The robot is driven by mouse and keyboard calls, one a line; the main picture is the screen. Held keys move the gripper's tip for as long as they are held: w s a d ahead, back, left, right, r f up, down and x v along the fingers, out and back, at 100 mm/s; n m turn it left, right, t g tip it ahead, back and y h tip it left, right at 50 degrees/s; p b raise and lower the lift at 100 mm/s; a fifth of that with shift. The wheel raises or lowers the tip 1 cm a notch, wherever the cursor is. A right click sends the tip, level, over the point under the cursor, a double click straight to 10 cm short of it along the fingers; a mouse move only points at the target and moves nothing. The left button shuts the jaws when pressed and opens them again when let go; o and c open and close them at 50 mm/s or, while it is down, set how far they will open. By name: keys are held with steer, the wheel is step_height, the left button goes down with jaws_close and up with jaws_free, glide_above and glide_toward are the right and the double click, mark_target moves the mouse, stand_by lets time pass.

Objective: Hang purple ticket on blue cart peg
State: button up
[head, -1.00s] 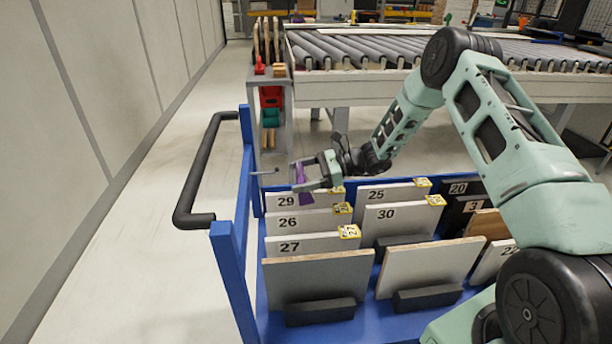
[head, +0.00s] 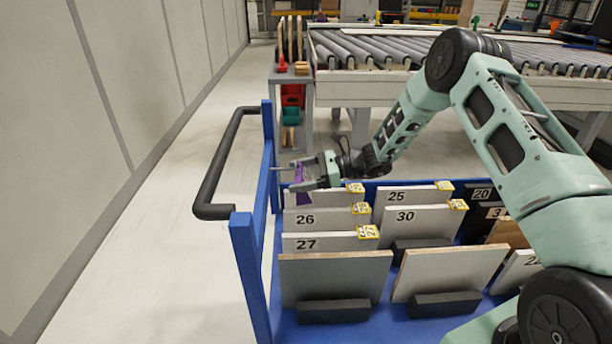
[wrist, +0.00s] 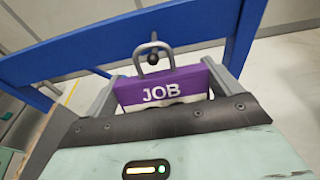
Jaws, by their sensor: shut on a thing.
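The purple ticket (wrist: 160,88), marked JOB, is held between the two grey fingers of my gripper (wrist: 162,90). A grey wire loop (wrist: 139,54) stands up from its top edge. In the head view a sliver of the ticket (head: 299,177) shows at my gripper (head: 300,174). The thin grey peg (head: 281,168) sticks out from the cart's blue left post (head: 268,150), its end close to my gripper. In the wrist view a dark round tip (wrist: 153,58) shows inside the loop opening. I cannot tell whether the peg passes through the loop.
A black handle (head: 222,165) is on the cart's left side. Numbered panels (head: 320,220) stand in the cart below my gripper. A tool rack (head: 292,100) and roller conveyor (head: 450,55) are behind. Clear floor lies left of the cart.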

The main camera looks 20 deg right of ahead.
steer(key=shift+r+x, duration=0.2)
steer(key=shift+x, duration=0.8)
steer(key=shift+w+a+f+b, duration=0.25)
steer(key=shift+a+f+b, duration=0.25)
steer(key=shift+a, duration=0.1)
